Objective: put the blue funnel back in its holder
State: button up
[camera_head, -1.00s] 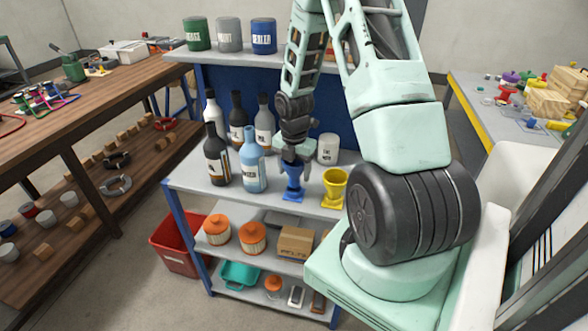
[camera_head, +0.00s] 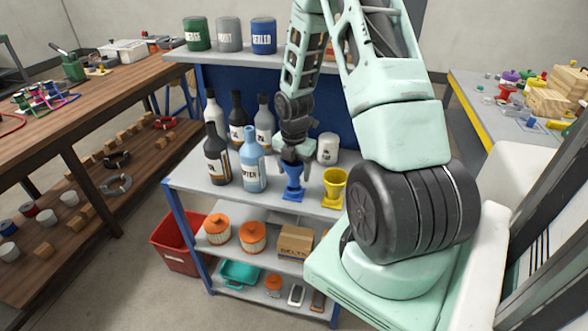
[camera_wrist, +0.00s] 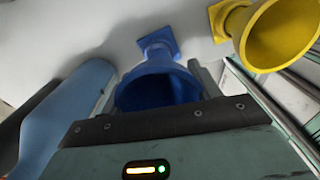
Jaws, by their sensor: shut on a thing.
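The blue funnel (camera_head: 292,181) is at the right part of the shelf unit's middle deck, wide mouth up. My gripper (camera_head: 292,166) is above it, shut on its upper part. In the wrist view the funnel (camera_wrist: 158,88) sits between my two fingers (camera_wrist: 155,80). A blue square base (camera_wrist: 158,41) shows at the funnel's lower end, at the deck surface. I cannot tell whether this base is a separate holder or part of the funnel. A yellow funnel (camera_head: 334,183) with a similar yellow base stands just to the right.
A light blue bottle (camera_head: 252,168) stands close left of my gripper, with several dark and grey bottles beyond. A white canister (camera_head: 328,149) stands behind. Paint cans (camera_head: 229,35) line the top shelf. Orange-lidded jars and a carton (camera_head: 295,242) fill the shelf below.

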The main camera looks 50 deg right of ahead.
jog(key=shift+f+b, duration=0.9)
jog(key=shift+f, duration=0.85)
jog(key=o, duration=1.2)
jog(key=shift+c, duration=0.2)
jog(key=shift+r, duration=0.1)
notch_tip(320, 180, up, 17)
jog(key=shift+r+p, duration=0.15)
jog(key=shift+p, duration=0.25)
